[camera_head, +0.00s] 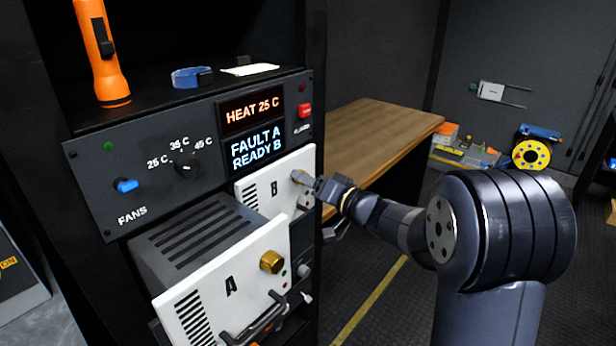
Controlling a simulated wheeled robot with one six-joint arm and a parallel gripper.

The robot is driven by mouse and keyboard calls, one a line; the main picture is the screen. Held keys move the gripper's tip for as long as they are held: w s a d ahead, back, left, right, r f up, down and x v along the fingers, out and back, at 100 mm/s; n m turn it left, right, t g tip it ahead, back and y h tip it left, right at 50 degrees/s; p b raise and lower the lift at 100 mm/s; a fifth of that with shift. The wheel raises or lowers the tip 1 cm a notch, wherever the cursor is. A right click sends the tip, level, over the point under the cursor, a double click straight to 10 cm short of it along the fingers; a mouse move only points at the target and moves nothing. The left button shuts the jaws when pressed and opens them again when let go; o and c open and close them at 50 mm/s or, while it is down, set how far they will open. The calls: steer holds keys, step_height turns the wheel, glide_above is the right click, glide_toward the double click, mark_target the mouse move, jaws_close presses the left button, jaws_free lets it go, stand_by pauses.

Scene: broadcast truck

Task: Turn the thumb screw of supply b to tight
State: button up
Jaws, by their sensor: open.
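Supply B (281,186) is a white-fronted unit in the rack, with a "B" and a vent on its face. Its thumb screw (298,176) sits near the upper right of that face and is mostly hidden by my gripper. My gripper (308,180) is open at the screw, with my arm reaching in from the right. I cannot tell whether the fingers touch the screw. Supply A (203,281) stands out of the rack at the lower left, with a brass thumb screw (272,262) and a dark handle (262,322).
A control panel (205,190) above shows "HEAT 25 C", "FAULT A" and "READY B". An orange flashlight (102,55) and a blue roll (191,77) are on top. A wooden table (375,135) is behind my gripper. Floor (375,325) is open below.

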steer(key=shift+w+a, duration=0.15)
steer(key=c, duration=1)
